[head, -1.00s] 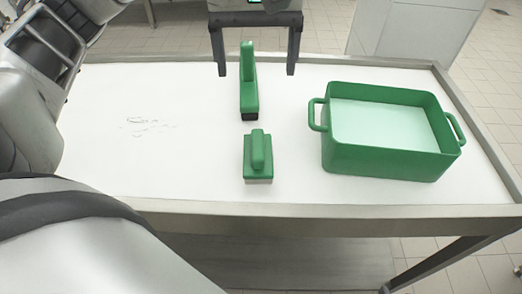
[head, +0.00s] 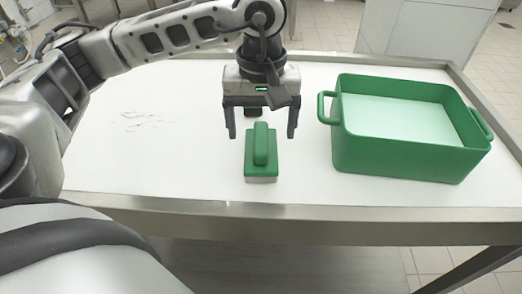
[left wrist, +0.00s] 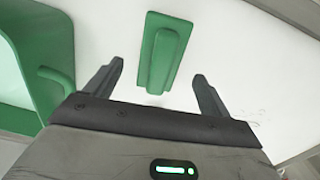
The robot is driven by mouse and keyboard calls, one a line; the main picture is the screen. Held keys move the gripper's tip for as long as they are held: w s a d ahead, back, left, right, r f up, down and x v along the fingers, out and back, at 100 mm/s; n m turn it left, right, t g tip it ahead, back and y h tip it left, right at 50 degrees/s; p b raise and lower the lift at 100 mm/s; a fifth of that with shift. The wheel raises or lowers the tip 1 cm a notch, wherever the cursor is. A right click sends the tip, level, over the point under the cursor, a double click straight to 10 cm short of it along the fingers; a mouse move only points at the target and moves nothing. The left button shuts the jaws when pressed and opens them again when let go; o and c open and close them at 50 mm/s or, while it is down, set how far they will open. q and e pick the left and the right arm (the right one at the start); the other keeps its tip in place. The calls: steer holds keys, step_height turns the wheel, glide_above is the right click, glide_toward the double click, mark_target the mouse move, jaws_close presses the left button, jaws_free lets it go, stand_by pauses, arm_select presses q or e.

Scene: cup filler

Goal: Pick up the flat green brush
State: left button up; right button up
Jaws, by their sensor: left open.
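The flat green brush (head: 262,165) lies on the white table top, with its raised bar handle upward and a pale underside at its front edge. My left gripper (head: 262,135) is open and empty above and just behind it, its two fingers pointing down on either side of the brush's line. In the left wrist view the brush (left wrist: 163,45) lies beyond the open left gripper (left wrist: 158,70), lined up with the gap between the fingers. My right gripper is not in view.
A green basin with two handles (head: 400,155) stands to the right on the table; its wall also shows at the left of the left wrist view (left wrist: 45,40). The table has a raised metal edge (head: 200,207).

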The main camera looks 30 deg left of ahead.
arm_select(q)
steer(key=shift+s+f, duration=0.1)
steer(key=shift+f, duration=3)
steer(key=c, duration=1.1)
